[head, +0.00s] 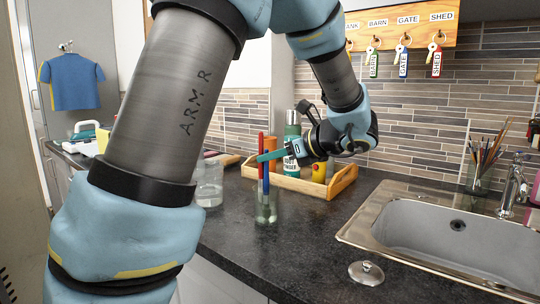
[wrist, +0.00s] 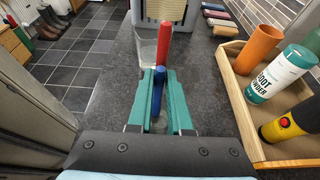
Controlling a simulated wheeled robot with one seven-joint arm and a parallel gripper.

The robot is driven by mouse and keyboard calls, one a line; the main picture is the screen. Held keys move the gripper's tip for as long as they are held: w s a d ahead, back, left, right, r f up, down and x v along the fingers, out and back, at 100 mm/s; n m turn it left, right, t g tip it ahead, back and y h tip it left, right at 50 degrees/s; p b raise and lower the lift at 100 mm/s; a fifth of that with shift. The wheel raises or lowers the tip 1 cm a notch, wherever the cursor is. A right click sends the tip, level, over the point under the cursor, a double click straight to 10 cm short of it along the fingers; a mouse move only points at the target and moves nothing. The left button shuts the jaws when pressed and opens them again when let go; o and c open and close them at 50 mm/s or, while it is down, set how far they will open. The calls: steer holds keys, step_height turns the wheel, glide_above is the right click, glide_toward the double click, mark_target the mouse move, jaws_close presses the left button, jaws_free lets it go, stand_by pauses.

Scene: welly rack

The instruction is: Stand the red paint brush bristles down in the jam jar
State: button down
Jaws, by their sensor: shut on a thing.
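The red paint brush (head: 261,145) is upright, held at the fingertips of my gripper (head: 272,156) above a clear glass jam jar (head: 266,212). The wrist view shows the red handle (wrist: 164,42) rising at the ends of the teal fingers. A blue handle (head: 266,184) stands close beside it, on the palm side, and reaches down towards the jar; it also shows between the fingers in the wrist view (wrist: 159,86). The red brush's lower end and bristles are hidden, so I cannot tell whether they are inside the jar.
A clear beaker (head: 208,184) stands left of the jar. A wooden tray (head: 318,186) with bottles lies behind it on the dark counter. The sink (head: 455,238) and a loose plug (head: 366,272) are to the right. A glass of brushes (head: 480,178) stands behind the sink.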

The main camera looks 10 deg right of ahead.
steer(key=c, duration=0.8)
jaws_free()
steer(key=shift+o, duration=0.2)
steer(key=b+v, duration=0.1)
steer(key=v, duration=0.9)
steer(key=shift+s+d+r, duration=0.15)
steer(key=shift+s+d, duration=0.1)
steer(key=shift+d, duration=0.05)
